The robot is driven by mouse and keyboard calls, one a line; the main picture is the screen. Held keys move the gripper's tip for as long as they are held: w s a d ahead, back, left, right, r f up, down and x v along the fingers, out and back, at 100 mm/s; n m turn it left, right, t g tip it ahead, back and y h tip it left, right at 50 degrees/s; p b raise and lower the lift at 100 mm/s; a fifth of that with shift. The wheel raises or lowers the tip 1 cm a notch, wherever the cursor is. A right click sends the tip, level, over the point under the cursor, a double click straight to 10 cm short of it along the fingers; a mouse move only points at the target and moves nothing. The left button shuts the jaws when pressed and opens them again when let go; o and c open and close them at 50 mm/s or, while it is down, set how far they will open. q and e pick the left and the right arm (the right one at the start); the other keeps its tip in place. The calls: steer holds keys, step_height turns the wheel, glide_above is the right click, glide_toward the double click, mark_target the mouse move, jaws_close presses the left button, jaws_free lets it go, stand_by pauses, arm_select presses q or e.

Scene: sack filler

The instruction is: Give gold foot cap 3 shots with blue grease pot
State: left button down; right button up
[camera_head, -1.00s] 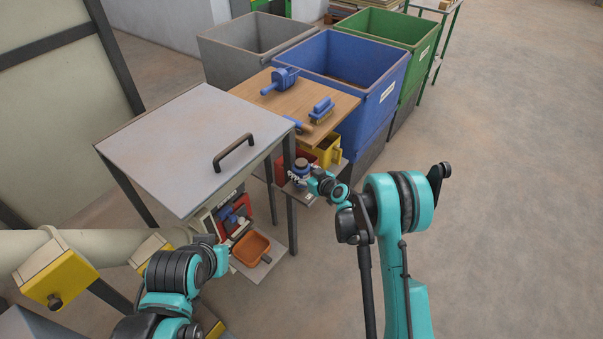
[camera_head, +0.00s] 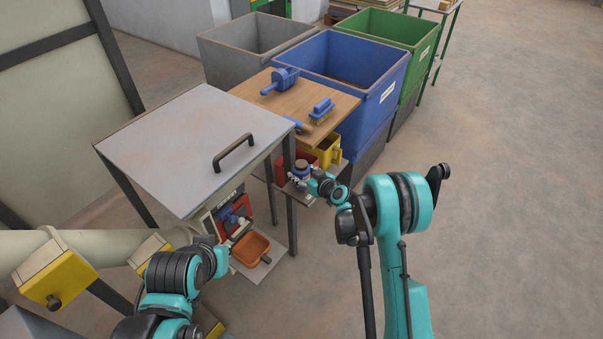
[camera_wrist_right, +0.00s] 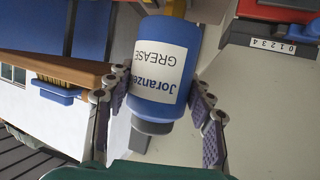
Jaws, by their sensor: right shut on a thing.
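The blue grease pot (camera_head: 301,168) is at my right gripper (camera_head: 303,180), beside the lower shelf under the wooden board. In the right wrist view the pot (camera_wrist_right: 163,65) has a white label reading GREASE, upside down in the picture, and a grey end. The right gripper's fingers (camera_wrist_right: 160,118) are on either side of it, shut on it. My left arm reaches in at lower left; its gripper (camera_head: 207,240) is mostly hidden and its fingers cannot be made out. I cannot single out the gold foot cap.
A grey-topped table (camera_head: 190,150) with a black handle stands at left. The wooden board (camera_head: 345,103) holds a blue scoop (camera_head: 283,80) and a brush (camera_head: 321,111). Red and yellow bins (camera_head: 328,152) sit below. An orange scoop (camera_head: 252,248) lies lower. Large bins stand behind; the right floor is clear.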

mark_target(302, 164)
steer(key=shift+f, duration=0.55)
steer(key=shift+r, duration=0.1)
stand_by(0.3)
steer(key=shift+r, duration=0.75)
steer(key=shift+r, duration=0.1)
steer(key=shift+r+p, duration=1.45)
steer(key=shift+r, duration=0.95)
